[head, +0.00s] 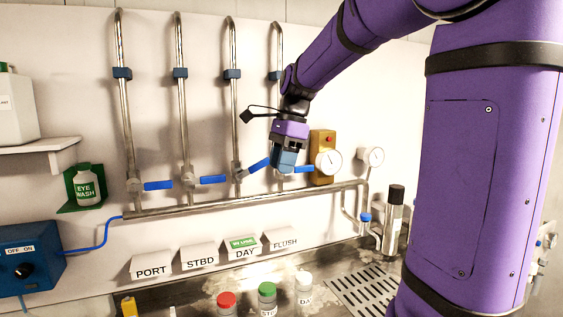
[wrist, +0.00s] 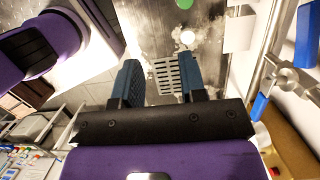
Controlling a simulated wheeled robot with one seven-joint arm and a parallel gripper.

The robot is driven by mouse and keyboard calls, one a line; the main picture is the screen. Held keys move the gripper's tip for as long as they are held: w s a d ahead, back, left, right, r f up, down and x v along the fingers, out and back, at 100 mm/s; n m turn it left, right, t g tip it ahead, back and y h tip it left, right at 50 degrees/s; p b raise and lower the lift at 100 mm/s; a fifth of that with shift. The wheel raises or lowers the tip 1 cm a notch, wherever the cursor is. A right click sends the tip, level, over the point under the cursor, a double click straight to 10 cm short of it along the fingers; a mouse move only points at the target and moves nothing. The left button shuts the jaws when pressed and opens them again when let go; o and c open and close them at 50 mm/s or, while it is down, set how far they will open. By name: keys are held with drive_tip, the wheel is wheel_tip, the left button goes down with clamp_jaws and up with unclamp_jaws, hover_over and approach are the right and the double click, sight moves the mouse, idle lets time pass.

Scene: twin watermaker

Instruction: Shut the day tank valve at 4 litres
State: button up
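The day valve (head: 238,172) is third along the wall pipework, above the DAY label (head: 245,253), which carries a green IN USE tag (head: 243,242). Its blue lever (head: 259,164) points right and tilts upward, while the other levers lie nearly level. My gripper (head: 283,165) is just right of that lever's tip, in front of the flush pipe. Whether it touches the lever cannot be told. In the wrist view my gripper's blue fingers (wrist: 158,75) stand apart with nothing between them. No litre reading is legible.
The port lever (head: 158,185), stbd lever (head: 212,180) and flush lever (head: 304,169) share the wall. Bottles with red (head: 227,299), green (head: 267,289) and white (head: 304,277) caps stand below, beside a drain grate (head: 370,290).

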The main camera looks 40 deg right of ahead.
drive_tip(key=c, duration=0.4)
drive_tip(key=shift+w+n+h, duration=0.25)
drive_tip(key=shift+n+h, duration=0.15)
drive_tip(key=shift+n, duration=0.1)
clamp_jaws()
drive_tip(key=w+a+r+n+t+h, duration=0.3)
drive_tip(key=w+r+n+t+h, duration=0.5)
drive_tip(key=n, duration=1.1)
drive_tip(key=g, duration=0.1)
hover_over(254, 169)
wheel_tip(254, 169, down, 6)
drive_tip(key=shift+s+d+f, duration=0.1)
drive_tip(key=shift+s+f, duration=0.1)
drive_tip(key=shift+f, duration=0.4)
drive_tip(key=shift+s+d+f, duration=0.1)
drive_tip(key=shift+s+f, duration=0.15)
drive_tip(key=shift+f, duration=0.3)
drive_tip(key=shift+s+d+f, duration=0.1)
drive_tip(key=shift+s+f, duration=0.1)
drive_tip(key=shift+f, duration=0.4)
